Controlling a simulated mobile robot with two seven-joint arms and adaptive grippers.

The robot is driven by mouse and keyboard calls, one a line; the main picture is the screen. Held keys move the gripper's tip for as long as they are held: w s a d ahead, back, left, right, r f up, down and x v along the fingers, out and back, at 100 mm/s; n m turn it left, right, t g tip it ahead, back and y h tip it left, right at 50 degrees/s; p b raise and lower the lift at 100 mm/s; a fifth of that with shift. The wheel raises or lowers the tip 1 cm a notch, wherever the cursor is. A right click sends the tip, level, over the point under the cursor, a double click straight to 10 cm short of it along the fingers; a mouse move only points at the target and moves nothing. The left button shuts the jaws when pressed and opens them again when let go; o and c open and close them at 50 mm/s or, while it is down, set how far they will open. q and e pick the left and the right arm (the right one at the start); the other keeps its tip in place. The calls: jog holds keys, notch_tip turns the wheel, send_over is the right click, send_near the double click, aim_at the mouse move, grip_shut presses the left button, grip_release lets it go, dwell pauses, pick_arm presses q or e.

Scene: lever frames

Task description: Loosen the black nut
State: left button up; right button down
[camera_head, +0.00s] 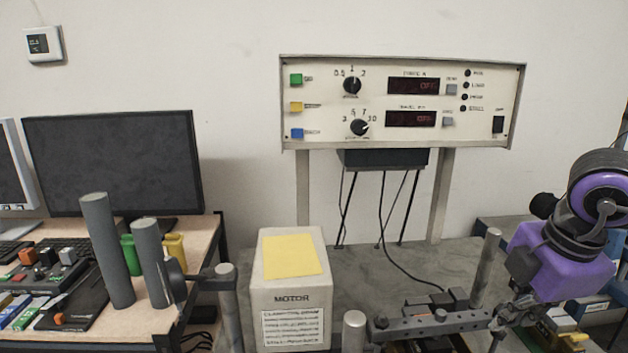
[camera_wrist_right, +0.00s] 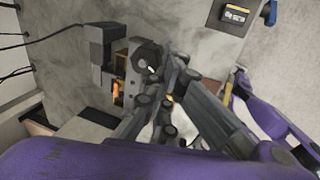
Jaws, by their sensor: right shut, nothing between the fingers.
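A black, roughly hexagonal piece that looks like the nut (camera_wrist_right: 147,54) sits at the top centre of the wrist view, against a grey metal block. I cannot pick the nut out clearly in the head view. My right gripper (camera_wrist_right: 158,100) is shut and empty, with its dark fingers just below the nut in the wrist view. I cannot tell whether they touch it. In the head view the right gripper (camera_head: 498,325) is at the lower right, beside a dark metal bar fixture (camera_head: 430,325), and its tips are partly hidden. My left gripper is not in view.
A white motor box (camera_head: 288,308) with a yellow top stands at the centre front. A control panel (camera_head: 400,100) is raised behind the grey bench. Upright grey posts (camera_head: 485,268) stand near the right gripper. A monitor (camera_head: 115,160) and desk are at left.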

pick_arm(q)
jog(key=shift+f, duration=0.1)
pick_arm(e)
jog(key=shift+s+d+f, duration=0.1)
jog(key=shift+d+f, duration=0.1)
jog(key=shift+d, duration=0.05)
pick_arm(q)
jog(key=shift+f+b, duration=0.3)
jog(key=shift+b, duration=0.1)
pick_arm(e)
jog(key=shift+d, duration=0.65)
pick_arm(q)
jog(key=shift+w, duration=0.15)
pick_arm(e)
jog(key=shift+w+d+r, duration=0.1)
jog(key=shift+w, duration=0.1)
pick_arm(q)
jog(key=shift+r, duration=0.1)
pick_arm(e)
jog(key=shift+s, duration=0.15)
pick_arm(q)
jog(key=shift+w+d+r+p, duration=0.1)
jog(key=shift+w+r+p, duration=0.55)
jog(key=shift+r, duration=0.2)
pick_arm(e)
jog(key=w+v, duration=0.1)
jog(key=v, duration=0.5)
